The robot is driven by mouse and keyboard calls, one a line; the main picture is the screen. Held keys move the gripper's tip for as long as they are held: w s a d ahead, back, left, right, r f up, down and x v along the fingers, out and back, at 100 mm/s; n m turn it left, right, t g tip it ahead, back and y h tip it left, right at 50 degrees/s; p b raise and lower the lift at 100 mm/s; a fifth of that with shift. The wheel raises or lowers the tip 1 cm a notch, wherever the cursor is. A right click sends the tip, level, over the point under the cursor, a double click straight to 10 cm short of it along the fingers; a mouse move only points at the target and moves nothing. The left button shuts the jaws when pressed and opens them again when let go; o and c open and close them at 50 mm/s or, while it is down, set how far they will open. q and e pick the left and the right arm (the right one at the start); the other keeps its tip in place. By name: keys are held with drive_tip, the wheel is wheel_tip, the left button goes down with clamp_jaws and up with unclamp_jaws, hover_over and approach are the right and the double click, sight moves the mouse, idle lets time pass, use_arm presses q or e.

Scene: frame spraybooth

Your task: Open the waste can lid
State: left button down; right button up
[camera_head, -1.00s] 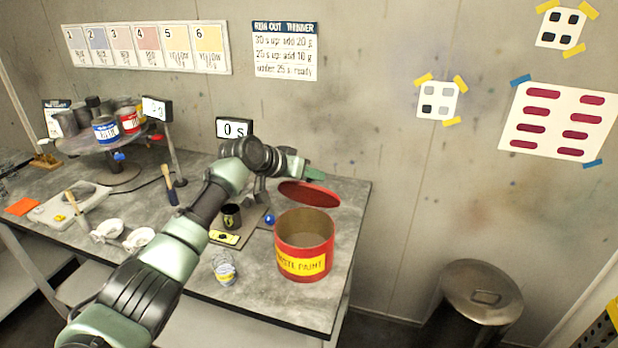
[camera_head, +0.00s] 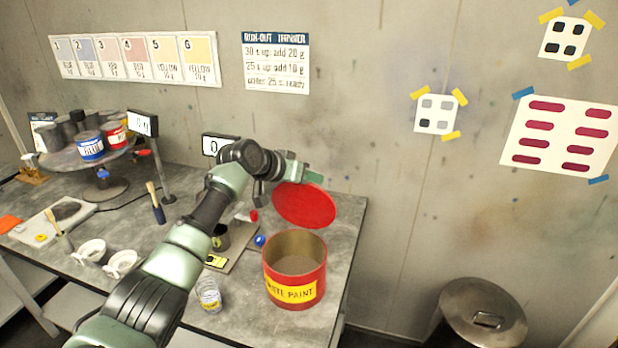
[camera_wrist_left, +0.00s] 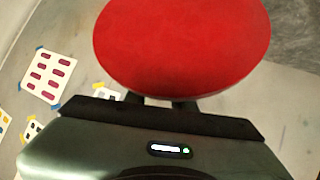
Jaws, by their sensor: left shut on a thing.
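The red waste paint can (camera_head: 281,284), with a yellow label, stands on the bench near its front right, and its top is open. Its round red lid (camera_head: 304,205) is raised behind the can and tilted steeply, its broad face toward the head camera. I cannot tell whether its lower edge touches the can's back rim. My left gripper (camera_head: 316,180) is at the lid's upper edge, shut on it; the fingertips are mostly hidden. In the left wrist view the lid (camera_wrist_left: 185,45) fills the top, just beyond the gripper (camera_wrist_left: 165,102). My right gripper is not in view.
A clear jar (camera_head: 208,296), a dark cup (camera_head: 220,238) and a blue ball-like item (camera_head: 260,240) are left of the can. A turntable (camera_head: 75,160) with several tins stands further left. A metal bin (camera_head: 483,312) is on the floor at right. The wall is close behind the bench.

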use_arm(q)
drive_tip(key=shift+s+a+f, duration=0.1)
drive_tip(key=shift+s+f, duration=0.1)
drive_tip(key=shift+f, duration=0.75)
drive_tip(key=c, duration=1.1)
unclamp_jaws()
drive_tip(key=shift+w, duration=0.15)
drive_tip(key=shift+r, duration=0.15)
drive_tip(key=shift+a+r, duration=0.3)
drive_tip(key=shift+a, duration=0.05)
drive_tip(key=b+v, duration=0.2)
drive_tip(key=v, duration=0.4)
drive_tip(key=shift+s+a+r, duration=0.2)
drive_tip(key=shift+s+r, duration=0.1)
drive_tip(key=shift+s, duration=0.1)
